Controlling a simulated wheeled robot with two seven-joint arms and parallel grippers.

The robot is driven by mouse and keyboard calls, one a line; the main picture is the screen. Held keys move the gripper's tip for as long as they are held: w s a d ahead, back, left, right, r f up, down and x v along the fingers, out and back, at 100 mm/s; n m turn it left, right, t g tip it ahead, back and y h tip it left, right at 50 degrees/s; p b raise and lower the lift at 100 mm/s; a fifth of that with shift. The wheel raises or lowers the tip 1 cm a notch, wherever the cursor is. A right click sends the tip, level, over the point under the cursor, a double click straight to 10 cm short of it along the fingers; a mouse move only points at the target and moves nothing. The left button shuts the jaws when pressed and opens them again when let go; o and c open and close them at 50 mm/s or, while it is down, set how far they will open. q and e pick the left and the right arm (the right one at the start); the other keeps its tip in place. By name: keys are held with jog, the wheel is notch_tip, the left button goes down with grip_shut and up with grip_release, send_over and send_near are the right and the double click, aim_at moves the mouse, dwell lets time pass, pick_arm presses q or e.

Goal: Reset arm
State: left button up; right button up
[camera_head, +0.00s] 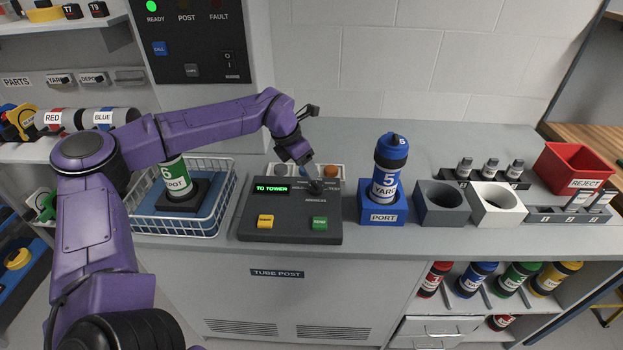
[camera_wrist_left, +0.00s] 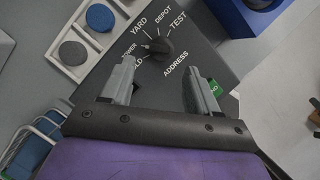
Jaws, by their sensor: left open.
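My purple left arm reaches in from the left in the head view. Its gripper (camera_head: 305,162) is over the back right of the dark control panel (camera_head: 275,210). In the left wrist view the gripper (camera_wrist_left: 160,80) is open and empty, with its fingers apart just short of the black address knob (camera_wrist_left: 158,47). The knob (camera_head: 316,187) is partly hidden in the head view. Labels around it include YARD, DEPOT, TEST and ADDRESS. The panel's green display (camera_head: 271,188) reads TO TOWER. My right gripper is in neither view.
A blue-capped tube (camera_head: 387,170) marked 5 stands in the blue PORT block (camera_head: 382,214). Grey and white sockets and a red reject bin (camera_head: 575,170) lie to the right. A wire basket (camera_head: 180,228) holds a green tube under my arm. The counter front is clear.

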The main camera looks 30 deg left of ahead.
pick_arm(q)
jog(key=v, duration=0.3)
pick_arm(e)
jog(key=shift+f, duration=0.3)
pick_arm(q)
jog(key=shift+r, duration=0.1)
